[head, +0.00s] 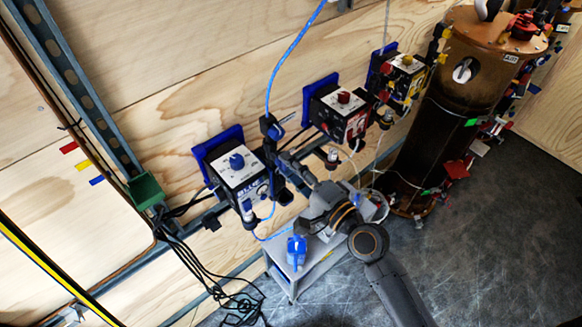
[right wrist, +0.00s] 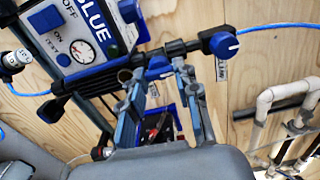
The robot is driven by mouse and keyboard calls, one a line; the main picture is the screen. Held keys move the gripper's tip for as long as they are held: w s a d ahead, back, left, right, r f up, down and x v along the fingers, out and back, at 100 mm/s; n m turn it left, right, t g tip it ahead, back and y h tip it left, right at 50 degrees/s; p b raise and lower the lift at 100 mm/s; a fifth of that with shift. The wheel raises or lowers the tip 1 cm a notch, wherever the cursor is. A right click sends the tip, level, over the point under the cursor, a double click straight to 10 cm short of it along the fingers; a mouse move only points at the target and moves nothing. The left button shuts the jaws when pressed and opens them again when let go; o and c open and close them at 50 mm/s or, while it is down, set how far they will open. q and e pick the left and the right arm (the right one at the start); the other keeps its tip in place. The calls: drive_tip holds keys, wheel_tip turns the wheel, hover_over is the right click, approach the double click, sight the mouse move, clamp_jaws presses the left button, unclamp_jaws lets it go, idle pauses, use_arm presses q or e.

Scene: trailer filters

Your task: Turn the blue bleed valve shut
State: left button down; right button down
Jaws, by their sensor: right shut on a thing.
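The blue valve handle (right wrist: 158,66) sits on a black pipe fitting beside the box marked BLUE (head: 238,170), which also shows in the right wrist view (right wrist: 88,38). My right gripper (head: 288,163) reaches in from the lower right. In the right wrist view its two fingers (right wrist: 158,76) stand on either side of this handle and are shut on it. The fingers partly hide it, so its exact angle is unclear. A second blue knob (right wrist: 223,44) sits farther right on the same black pipe. My left gripper is not in view.
A box with a red knob (head: 340,112) and one with a yellow knob (head: 405,72) stand on the same wall. A brown cylinder (head: 455,110) stands at right. Blue hose (head: 287,50) runs above. A small grey stand (head: 308,262) holds a blue item. Dark floor is open at right.

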drive_tip(key=c, duration=1)
unclamp_jaws()
drive_tip(key=shift+o, duration=0.2)
drive_tip(key=v, duration=1.2)
drive_tip(key=shift+f, duration=0.15)
